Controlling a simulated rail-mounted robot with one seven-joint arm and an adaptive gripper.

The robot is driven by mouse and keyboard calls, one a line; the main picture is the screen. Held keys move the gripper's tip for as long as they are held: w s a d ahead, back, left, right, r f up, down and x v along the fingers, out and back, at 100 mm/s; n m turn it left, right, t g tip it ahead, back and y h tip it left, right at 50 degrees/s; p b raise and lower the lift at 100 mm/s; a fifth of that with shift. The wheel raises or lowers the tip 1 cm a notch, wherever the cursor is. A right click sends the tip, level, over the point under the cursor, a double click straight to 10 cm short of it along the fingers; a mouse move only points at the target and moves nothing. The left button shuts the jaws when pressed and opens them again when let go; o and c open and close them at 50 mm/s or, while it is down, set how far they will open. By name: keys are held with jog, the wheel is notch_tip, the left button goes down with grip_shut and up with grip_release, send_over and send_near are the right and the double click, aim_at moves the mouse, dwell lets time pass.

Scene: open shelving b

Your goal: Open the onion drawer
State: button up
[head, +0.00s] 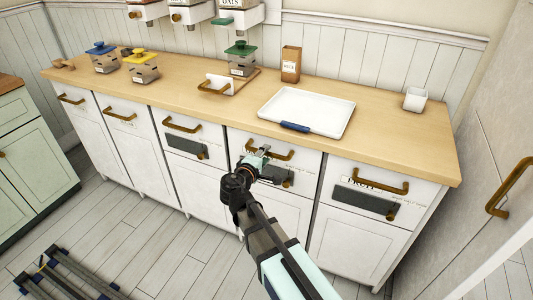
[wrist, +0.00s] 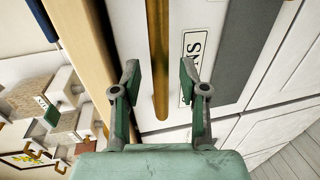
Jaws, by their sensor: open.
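The fourth drawer from the left (head: 309,165) has a white front, a brass bar handle (head: 284,155) and a dark grey plate; it looks closed. My gripper (head: 262,152) is in front of this handle and hides part of it and the label. In the wrist view my gripper (wrist: 158,78) is open, with the brass handle (wrist: 158,45) showing between its two fingers, a gap on each side. The label (wrist: 191,65) beside the handle is partly hidden by a finger; only its last letters show, seemingly "NS".
A white tray (head: 325,100) with a blue grip lies on the wooden counter (head: 400,135) above the drawer. Other drawers with brass handles flank it, including the right one (head: 345,172).

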jog(key=shift+x, duration=0.9)
grip_shut()
jog(key=shift+s+f, duration=0.1)
jog(key=shift+s, duration=0.1)
